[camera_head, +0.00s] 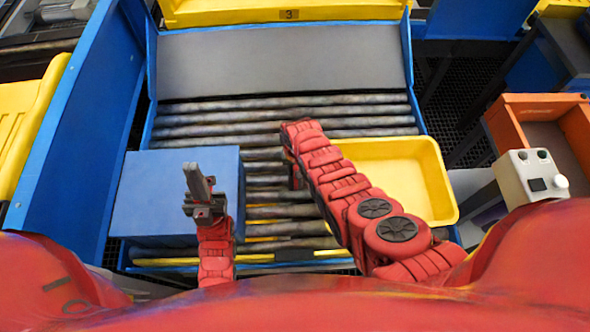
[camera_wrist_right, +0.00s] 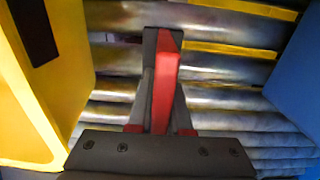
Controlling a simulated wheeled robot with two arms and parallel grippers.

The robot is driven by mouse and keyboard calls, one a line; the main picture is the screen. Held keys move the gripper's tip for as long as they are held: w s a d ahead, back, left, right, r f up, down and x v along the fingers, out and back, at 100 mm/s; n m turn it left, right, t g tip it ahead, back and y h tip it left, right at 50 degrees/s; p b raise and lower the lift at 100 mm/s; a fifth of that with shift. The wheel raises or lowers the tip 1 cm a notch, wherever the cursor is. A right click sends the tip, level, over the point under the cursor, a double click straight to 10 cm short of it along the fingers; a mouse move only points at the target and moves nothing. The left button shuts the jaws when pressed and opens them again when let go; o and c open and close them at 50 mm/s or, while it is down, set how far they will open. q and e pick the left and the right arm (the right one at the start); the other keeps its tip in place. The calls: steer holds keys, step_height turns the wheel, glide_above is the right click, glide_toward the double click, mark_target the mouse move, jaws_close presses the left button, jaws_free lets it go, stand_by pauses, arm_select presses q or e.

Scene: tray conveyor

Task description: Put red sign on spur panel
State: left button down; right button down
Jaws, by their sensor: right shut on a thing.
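My right gripper (camera_wrist_right: 163,50) is shut on a narrow red piece, seen edge-on, which I take to be the red sign (camera_wrist_right: 165,85); it is above the conveyor rollers in the right wrist view. In the head view my right arm reaches over the rollers, and its forearm hides the gripper and the sign. My left gripper (camera_head: 196,178) is in front of the blue box (camera_head: 150,190), its grey fingers close together and empty. I cannot tell which surface is the spur panel; a yellow panel marked 3 (camera_head: 235,14) stands at the far end.
A yellow tray (camera_head: 440,190) lies on the rollers (camera_head: 285,105) right of my right arm. A grey sloped plate (camera_head: 285,60) lies beyond them. Blue side walls (camera_head: 85,120) bound the left. An orange crate (camera_head: 505,130) and white button box (camera_head: 532,178) stand at right.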

steer(key=shift+f, duration=0.2)
steer(key=c, duration=0.8)
jaws_free()
steer(key=shift+c, duration=0.2)
steer(key=shift+r, duration=0.3)
